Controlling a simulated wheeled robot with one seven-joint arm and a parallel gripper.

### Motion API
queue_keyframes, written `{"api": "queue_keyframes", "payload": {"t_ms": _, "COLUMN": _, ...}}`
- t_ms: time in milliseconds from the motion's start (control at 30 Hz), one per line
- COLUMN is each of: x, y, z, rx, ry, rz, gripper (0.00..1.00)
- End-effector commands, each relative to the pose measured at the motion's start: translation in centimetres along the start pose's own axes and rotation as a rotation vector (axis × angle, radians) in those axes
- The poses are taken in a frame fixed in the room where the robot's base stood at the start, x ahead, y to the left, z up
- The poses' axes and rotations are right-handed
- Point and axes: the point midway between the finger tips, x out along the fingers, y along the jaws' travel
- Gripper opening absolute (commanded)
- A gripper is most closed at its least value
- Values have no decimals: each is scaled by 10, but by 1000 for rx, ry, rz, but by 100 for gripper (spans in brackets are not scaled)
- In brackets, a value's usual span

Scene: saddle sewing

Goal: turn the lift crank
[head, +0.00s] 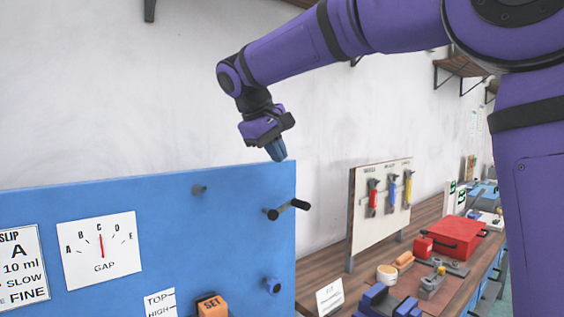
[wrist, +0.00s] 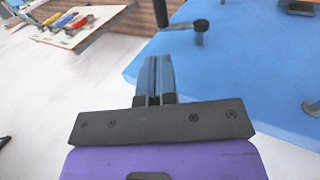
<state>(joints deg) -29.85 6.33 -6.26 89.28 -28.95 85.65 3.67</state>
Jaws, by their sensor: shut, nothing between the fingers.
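A black crank (head: 286,209) with a short arm and a round handle sticks out near the upper right edge of the blue panel (head: 150,205). No label naming it can be read. The crank (wrist: 186,26) also shows in the wrist view, just beyond my fingertips. My gripper (head: 278,155) points down above the panel's top edge, above the crank and apart from it. Its blue-grey fingers (wrist: 156,62) are together, with nothing between them.
A grey peg (head: 198,190), a blue knob (head: 271,285) and an orange SET block (head: 211,306) project from the panel. A GAP dial (head: 100,250) is at left. At right, a wooden bench holds a tool board (head: 380,210) and a red box (head: 458,236).

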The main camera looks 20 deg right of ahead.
Motion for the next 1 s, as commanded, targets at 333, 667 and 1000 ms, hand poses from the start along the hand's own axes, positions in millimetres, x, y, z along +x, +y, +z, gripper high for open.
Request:
{"api": "queue_keyframes", "payload": {"t_ms": 333, "x": 66, "y": 0, "z": 1, "rx": 0, "ry": -4, "rz": -1, "gripper": 0}}
{"api": "queue_keyframes", "payload": {"t_ms": 667, "x": 111, "y": 0, "z": 1, "rx": 1, "ry": -2, "rz": 0, "gripper": 0}}
{"api": "queue_keyframes", "payload": {"t_ms": 1000, "x": 120, "y": 0, "z": 1, "rx": 1, "ry": 0, "rz": 0, "gripper": 0}}
